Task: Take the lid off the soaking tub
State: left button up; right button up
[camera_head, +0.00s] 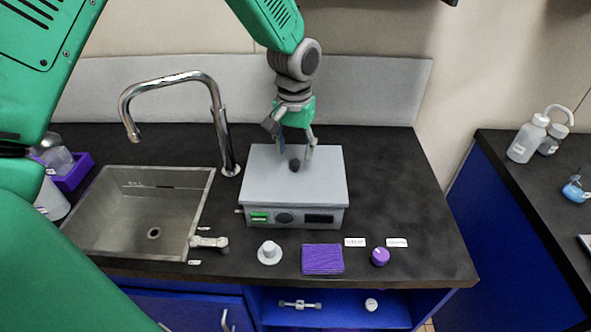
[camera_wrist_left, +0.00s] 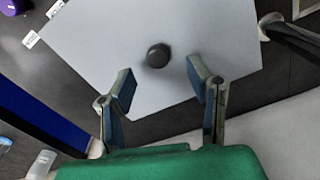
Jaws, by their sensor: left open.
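The soaking tub (camera_head: 290,216) is a grey box on the black counter, right of the sink. Its flat light-grey lid (camera_head: 318,185) lies on top and has a small dark round knob (camera_head: 294,164). The lid (camera_wrist_left: 200,50) and knob (camera_wrist_left: 158,55) also show in the left wrist view. My left gripper (camera_head: 291,142) points down just above the knob. Its two fingers (camera_wrist_left: 165,85) are open and apart, with the knob slightly beyond the gap between their tips and not touched. My right gripper is not in view.
A steel sink (camera_head: 205,190) with a tall curved faucet (camera_head: 215,95) is left of the tub. A purple cloth-like square (camera_head: 322,259), a white knobbed disc (camera_head: 269,252) and a purple knob (camera_head: 380,256) lie in front. The counter right of the tub is clear.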

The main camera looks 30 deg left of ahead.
aim_at(296, 161)
pick_arm(q)
jog(key=f, duration=0.3)
jog(key=shift+d+f, duration=0.2)
jog(key=shift+f, duration=0.2)
jog(key=shift+w+a+f, duration=0.1)
jog(key=shift+f, duration=0.1)
jog(key=shift+a, duration=0.1)
jog(key=c, duration=0.4)
grip_shut()
jog(key=shift+r, duration=0.15)
